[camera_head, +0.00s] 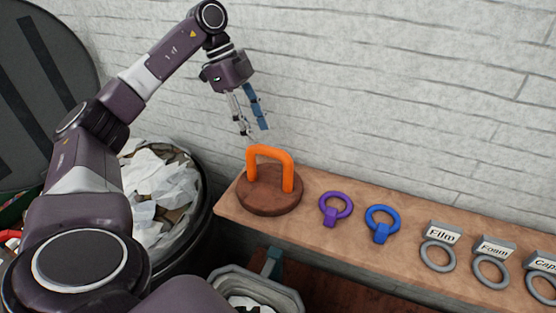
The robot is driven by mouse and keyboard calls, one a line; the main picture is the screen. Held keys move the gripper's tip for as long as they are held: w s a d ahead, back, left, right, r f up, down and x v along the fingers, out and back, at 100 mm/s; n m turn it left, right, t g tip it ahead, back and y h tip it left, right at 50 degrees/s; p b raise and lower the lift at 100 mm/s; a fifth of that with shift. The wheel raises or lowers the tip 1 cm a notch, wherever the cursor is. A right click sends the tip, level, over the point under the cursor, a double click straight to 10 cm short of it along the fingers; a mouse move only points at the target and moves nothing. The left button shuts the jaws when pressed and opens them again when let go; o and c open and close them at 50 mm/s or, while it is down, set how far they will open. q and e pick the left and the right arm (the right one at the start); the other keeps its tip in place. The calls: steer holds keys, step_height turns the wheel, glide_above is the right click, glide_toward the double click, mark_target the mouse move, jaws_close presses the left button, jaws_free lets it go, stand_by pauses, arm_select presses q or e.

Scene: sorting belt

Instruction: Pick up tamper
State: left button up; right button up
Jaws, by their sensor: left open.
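The tamper (269,202) is a round brown disc with an orange arched handle (271,154). It stands at the left end of a wooden shelf (325,245). My left gripper (255,133) hangs from its arm above the tamper, with its fingers pointing down. It is open and empty, just above the orange handle in the picture; the exact gap between them is hard to tell. My right gripper is not in view.
A purple ring (335,209), a blue ring (382,224) and several grey labelled rings (439,247) line the shelf to the right. A dark bin of crumpled paper (160,190) stands left of the shelf, a grey bin (285,294) below. A white brick wall (400,90) rises behind.

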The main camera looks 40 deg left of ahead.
mark_target(268, 147)
arm_select(q)
steer(key=shift+s+p+x, duration=0.25)
steer(key=shift+p+x, duration=0.1)
steer(key=shift+x, duration=0.8)
steer(key=shift+w+d+f+p, duration=0.1)
steer(key=shift+d+f+p, duration=0.2)
steer(key=shift+d, duration=0.05)
steer(key=x, duration=0.2)
steer(key=w+p+x, duration=0.1)
steer(key=shift+d+f, duration=0.1)
steer(key=shift+f, duration=0.5)
steer(key=shift+c, duration=0.4)
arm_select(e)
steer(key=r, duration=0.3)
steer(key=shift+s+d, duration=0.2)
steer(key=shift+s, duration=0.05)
arm_select(q)
jaws_close()
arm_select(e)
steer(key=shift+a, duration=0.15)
arm_select(q)
steer(key=shift+w+r, duration=0.1)
steer(key=shift+r, duration=0.05)
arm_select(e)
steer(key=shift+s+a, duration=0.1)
